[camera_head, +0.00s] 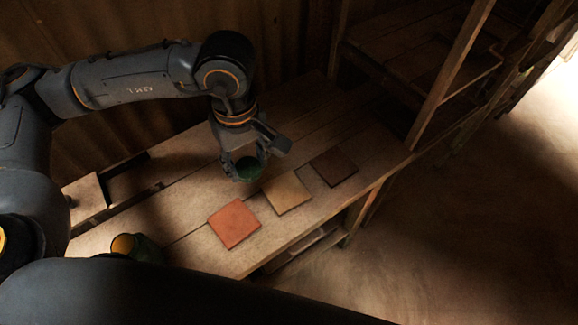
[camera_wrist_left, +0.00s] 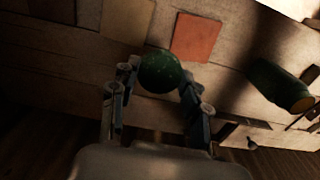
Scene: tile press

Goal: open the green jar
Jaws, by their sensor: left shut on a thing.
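The green jar (camera_head: 146,250) stands at the near left of the bench, partly hidden behind my dark arm; its top shows a yellow-orange round face and no green lid on it. It also shows at the right of the left wrist view (camera_wrist_left: 274,84). My left gripper (camera_head: 247,165) is shut on a round dark green lid (camera_wrist_left: 160,72), away from the jar and near the tiles. In the head view the lid (camera_head: 248,171) is between the fingers; whether it touches the bench I cannot tell. My right gripper is not in view.
An orange-red tile (camera_head: 234,223), a cream tile (camera_head: 287,193) and a dark brown tile (camera_head: 334,167) lie in a row on the wooden bench (camera_head: 190,252). A light block with a dark knob (camera_head: 86,200) is at the left. A wooden shelf frame (camera_head: 452,75) stands at the right.

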